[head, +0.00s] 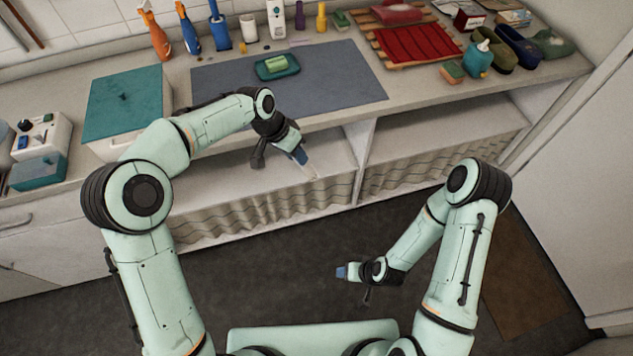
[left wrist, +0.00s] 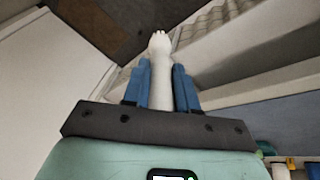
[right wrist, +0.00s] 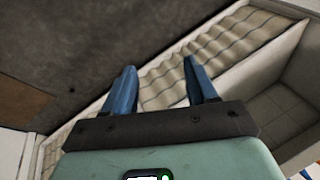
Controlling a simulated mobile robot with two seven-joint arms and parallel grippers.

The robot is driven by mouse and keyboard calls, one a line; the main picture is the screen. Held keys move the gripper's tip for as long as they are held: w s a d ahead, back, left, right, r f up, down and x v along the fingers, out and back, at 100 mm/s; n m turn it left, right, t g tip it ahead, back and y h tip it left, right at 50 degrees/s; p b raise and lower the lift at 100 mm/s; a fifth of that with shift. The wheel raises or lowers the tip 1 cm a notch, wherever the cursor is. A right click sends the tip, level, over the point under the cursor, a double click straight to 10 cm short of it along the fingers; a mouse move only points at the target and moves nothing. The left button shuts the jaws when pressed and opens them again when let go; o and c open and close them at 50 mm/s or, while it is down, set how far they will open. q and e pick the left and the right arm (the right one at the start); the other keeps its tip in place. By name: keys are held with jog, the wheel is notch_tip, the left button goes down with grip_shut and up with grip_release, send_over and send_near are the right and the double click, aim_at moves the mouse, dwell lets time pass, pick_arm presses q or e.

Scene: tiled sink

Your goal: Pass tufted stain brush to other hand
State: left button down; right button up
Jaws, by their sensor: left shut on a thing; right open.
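The tufted stain brush (left wrist: 160,75) is a pale, off-white stick with a small tufted tip. In the left wrist view it lies lengthwise between the blue fingers of my left gripper (left wrist: 160,88), which is shut on it. In the head view the brush (head: 309,171) juts down and right from my left gripper (head: 300,157), in front of the counter's open shelf. My right gripper (head: 342,272) is lower and to the right, over the dark floor, apart from the brush. In the right wrist view its blue fingers (right wrist: 160,85) are spread with nothing between them.
The counter holds a grey mat (head: 340,85) with a green sponge on a teal dish (head: 277,67), a teal-lidded box (head: 123,103), several bottles along the wall, and a red cloth (head: 418,43) on a wooden rack. The space between my grippers is clear.

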jog(key=w+a+r+n+t+y, duration=0.1)
jog(key=w+a+r+n+t, duration=0.1)
jog(key=w+r+n+t, duration=0.35)
jog(key=n+t+y, duration=0.5)
jog(key=n+t, duration=0.1)
jog(key=t, duration=0.1)
send_near(309, 172)
notch_tip(309, 172, up, 2)
jog(key=x, duration=0.8)
jog(key=a+x, duration=0.1)
jog(key=x, duration=0.3)
jog(key=shift+s+r, duration=0.4)
jog(key=shift+g+y, duration=0.25)
jog(key=shift+y, duration=0.05)
jog(key=c, duration=1.1)
pick_arm(q)
jog(key=c, duration=0.8)
grip_release()
pick_arm(e)
jog(key=shift+o, duration=0.2)
